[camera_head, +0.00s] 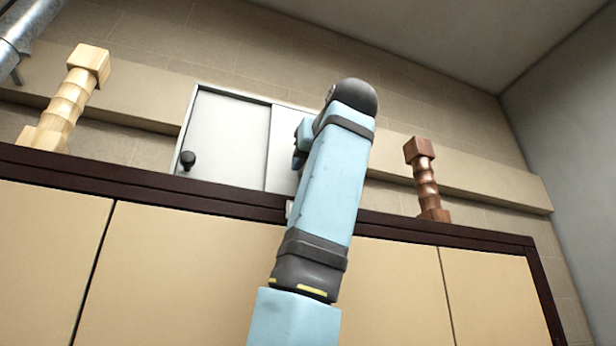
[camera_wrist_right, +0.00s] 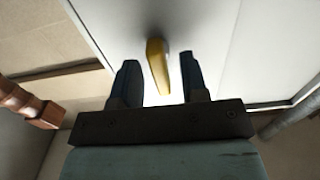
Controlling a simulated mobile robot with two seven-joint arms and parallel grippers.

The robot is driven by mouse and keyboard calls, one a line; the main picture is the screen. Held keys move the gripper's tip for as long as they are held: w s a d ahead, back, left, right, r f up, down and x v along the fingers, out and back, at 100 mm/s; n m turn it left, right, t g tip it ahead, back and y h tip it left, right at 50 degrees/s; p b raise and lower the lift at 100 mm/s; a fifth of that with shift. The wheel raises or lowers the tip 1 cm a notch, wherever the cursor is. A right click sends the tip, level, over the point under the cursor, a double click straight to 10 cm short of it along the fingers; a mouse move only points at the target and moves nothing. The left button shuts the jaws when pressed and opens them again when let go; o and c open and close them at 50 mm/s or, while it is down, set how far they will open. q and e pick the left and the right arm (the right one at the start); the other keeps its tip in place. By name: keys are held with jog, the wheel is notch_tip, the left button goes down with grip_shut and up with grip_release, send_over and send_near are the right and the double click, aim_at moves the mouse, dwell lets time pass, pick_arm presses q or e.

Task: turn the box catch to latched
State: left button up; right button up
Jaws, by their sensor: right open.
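The pale grey box (camera_head: 228,135) is on the wall behind the counter, its front split into two panels by a vertical seam. A yellow-gold catch lever (camera_wrist_right: 157,68) stands out from the box face in the right wrist view. My right gripper (camera_wrist_right: 158,76) is open, with one dark finger on each side of the lever and a visible gap at both sides. In the head view my right arm hides the catch and most of the right panel; my right gripper (camera_head: 301,142) shows only partly there. My left gripper is not in view.
A black knob (camera_head: 187,160) is on the box's left panel. A pale wooden turned post (camera_head: 66,103) stands at left, a copper-brown one (camera_head: 426,180) at right. A dark-edged counter (camera_head: 130,178) runs below the box. A metal pipe (camera_head: 25,32) is at upper left.

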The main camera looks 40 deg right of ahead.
jog(key=shift+w+d, duration=0.1)
jog(key=shift+w, duration=0.6)
jog(key=shift+s, duration=0.1)
grip_shut()
